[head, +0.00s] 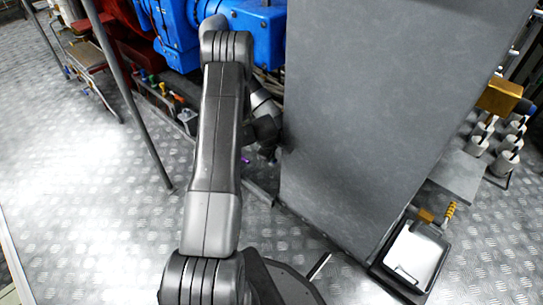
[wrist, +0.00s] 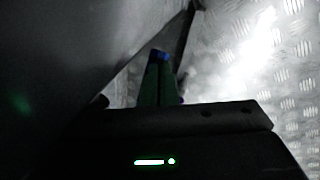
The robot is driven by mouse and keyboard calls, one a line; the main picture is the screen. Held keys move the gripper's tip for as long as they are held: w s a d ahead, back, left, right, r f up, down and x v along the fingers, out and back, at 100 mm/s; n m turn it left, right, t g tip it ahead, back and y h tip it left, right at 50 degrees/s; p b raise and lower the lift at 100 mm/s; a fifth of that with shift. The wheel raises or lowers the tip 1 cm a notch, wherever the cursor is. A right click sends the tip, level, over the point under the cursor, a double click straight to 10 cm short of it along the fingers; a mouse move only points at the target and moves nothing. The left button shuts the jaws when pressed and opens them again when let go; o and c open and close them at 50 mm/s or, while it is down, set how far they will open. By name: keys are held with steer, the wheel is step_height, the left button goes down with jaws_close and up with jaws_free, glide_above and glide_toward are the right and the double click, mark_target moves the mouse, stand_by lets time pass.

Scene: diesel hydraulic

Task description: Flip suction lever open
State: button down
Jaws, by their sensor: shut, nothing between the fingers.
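My gripper (head: 268,152) is low beside the left side of a tall grey cabinet, partly hidden behind my own arm. In the wrist view its narrow fingers (wrist: 160,75) are shut together with nothing between them. A small purple piece (head: 246,160) shows just left of the gripper in the head view, too small to identify. I cannot make out the suction lever for certain in either view; the wrist view is dark.
The tall grey cabinet (head: 370,110) blocks the right of the gripper. Blue machinery (head: 258,35) stands behind. Several coloured-handled valves (head: 160,90) line the left, near a slanted grey post (head: 125,90). Treadplate floor (head: 90,200) is clear at left.

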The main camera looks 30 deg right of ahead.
steer(key=p+v, duration=0.4)
steer(key=v, duration=0.9)
steer(key=shift+r, duration=0.4)
